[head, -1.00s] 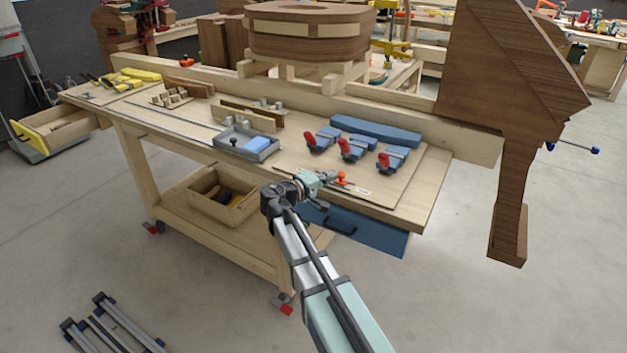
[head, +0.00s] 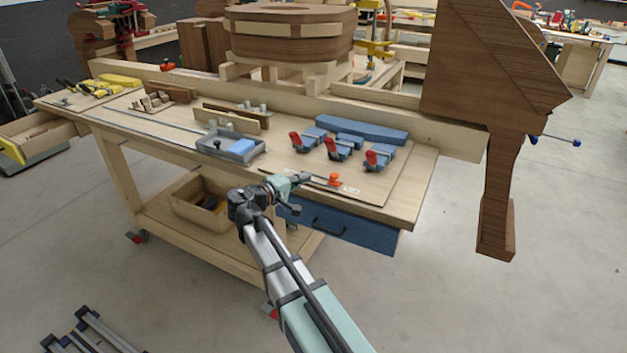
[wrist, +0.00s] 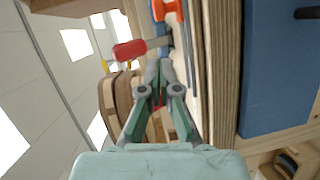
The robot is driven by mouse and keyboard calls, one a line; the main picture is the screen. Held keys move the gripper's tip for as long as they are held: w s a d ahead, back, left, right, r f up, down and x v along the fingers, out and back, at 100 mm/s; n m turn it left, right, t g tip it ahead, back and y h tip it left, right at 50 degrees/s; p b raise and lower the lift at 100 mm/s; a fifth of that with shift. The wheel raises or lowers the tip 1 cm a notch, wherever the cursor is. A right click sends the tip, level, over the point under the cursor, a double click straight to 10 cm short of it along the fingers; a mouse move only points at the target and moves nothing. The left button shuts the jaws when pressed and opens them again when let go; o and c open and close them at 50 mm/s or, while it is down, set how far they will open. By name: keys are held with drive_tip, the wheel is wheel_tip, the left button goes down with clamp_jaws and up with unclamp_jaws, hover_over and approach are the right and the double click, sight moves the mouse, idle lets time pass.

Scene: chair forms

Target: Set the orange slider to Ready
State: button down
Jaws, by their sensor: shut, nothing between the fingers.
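The orange slider (head: 334,179) stands on a thin dark track along the front edge of the bench board. It is near the track's right end, close to a small white label (head: 351,189) whose writing I cannot read. My gripper (head: 307,178) is to the left of the slider at the bench's front edge, with a small gap between them. In the wrist view my gripper (wrist: 161,66) has its fingertips together and empty. The orange slider (wrist: 166,9) shows ahead of the tips at the top of that view.
Several red-handled blue clamps (head: 335,149) stand behind the track. A grey tray (head: 230,147) lies to the left on the bench. A blue drawer (head: 345,228) hangs under the front edge. A large dark wooden chair form (head: 495,80) rises at the right.

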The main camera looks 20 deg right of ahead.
drive_tip(key=b+v, duration=0.1)
drive_tip(key=v, duration=0.6)
drive_tip(key=shift+s, duration=0.2)
drive_tip(key=shift+a+r, duration=0.1)
drive_tip(key=s+f+g+y, duration=0.25)
drive_tip(key=s+f, duration=0.25)
drive_tip(key=f, duration=0.7)
drive_tip(key=s+f+g+y, duration=0.25)
drive_tip(key=s+f, duration=0.25)
drive_tip(key=f, duration=0.7)
drive_tip(key=s+f+g+y, duration=0.1)
drive_tip(key=s+f+y, duration=0.35)
drive_tip(key=f, duration=0.65)
drive_tip(key=s+d+f+m+g+y, duration=0.1)
drive_tip(key=s+f+g, duration=0.2)
drive_tip(key=s+f, duration=0.4)
drive_tip(key=s+d+f+m+g+y, duration=0.1)
drive_tip(key=s+f, duration=0.6)
drive_tip(key=s, duration=1)
drive_tip(key=s+d+f+m+g+y, duration=0.2)
drive_tip(key=s+f+g, duration=0.3)
drive_tip(key=s, duration=0.8)
wheel_tip(320, 180, down, 3)
drive_tip(key=shift+r+m+y, duration=0.25)
drive_tip(key=shift+m+y, duration=0.05)
drive_tip(key=shift+y, duration=0.15)
